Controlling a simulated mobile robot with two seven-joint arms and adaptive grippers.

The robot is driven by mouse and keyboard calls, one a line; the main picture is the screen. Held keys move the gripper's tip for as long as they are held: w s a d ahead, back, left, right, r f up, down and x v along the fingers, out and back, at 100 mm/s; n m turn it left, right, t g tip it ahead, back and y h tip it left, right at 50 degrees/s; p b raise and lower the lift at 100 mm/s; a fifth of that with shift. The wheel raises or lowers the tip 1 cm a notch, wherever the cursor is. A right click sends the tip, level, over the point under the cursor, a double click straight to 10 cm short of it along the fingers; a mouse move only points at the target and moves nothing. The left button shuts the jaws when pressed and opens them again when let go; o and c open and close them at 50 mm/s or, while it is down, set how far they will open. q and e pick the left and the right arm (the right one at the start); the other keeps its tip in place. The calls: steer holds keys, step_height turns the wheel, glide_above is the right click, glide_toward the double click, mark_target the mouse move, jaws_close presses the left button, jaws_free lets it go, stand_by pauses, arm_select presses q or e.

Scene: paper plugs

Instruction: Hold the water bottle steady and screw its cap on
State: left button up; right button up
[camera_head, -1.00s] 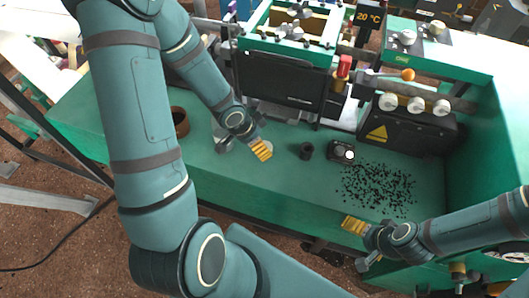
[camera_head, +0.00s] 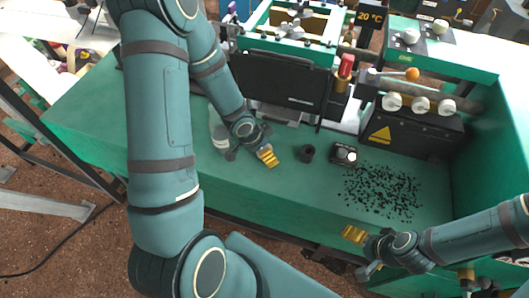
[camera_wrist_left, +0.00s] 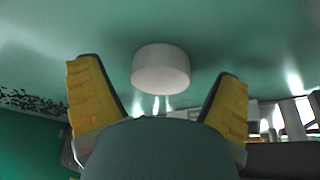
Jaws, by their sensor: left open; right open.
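A pale, translucent object that looks like the water bottle (camera_head: 218,130) stands on the green bench just left of my left gripper (camera_head: 267,156), partly hidden by my left arm. A short white cylinder, apparently the cap (camera_wrist_left: 160,68), sits on the green surface in the left wrist view. It lies ahead of and between the spread yellow fingers, with gaps on both sides. In the head view I cannot make the cap out; my left gripper covers that spot. My left gripper is open and empty. My right gripper (camera_head: 353,235) is open and empty over the bench's front edge.
A small black cup (camera_head: 307,153) and a black box with a white button (camera_head: 344,155) stand right of my left gripper. Scattered black bits (camera_head: 382,190) lie farther right. A dark machine (camera_head: 285,80) with a green frame borders the back.

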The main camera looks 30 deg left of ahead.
arm_select(q)
steer(key=c, duration=0.8)
steer(key=shift+c, duration=0.2)
step_height(320, 180, up, 9)
steer(key=p, duration=0.5)
steer(key=shift+r+p, duration=0.5)
steer(key=shift+r, duration=0.05)
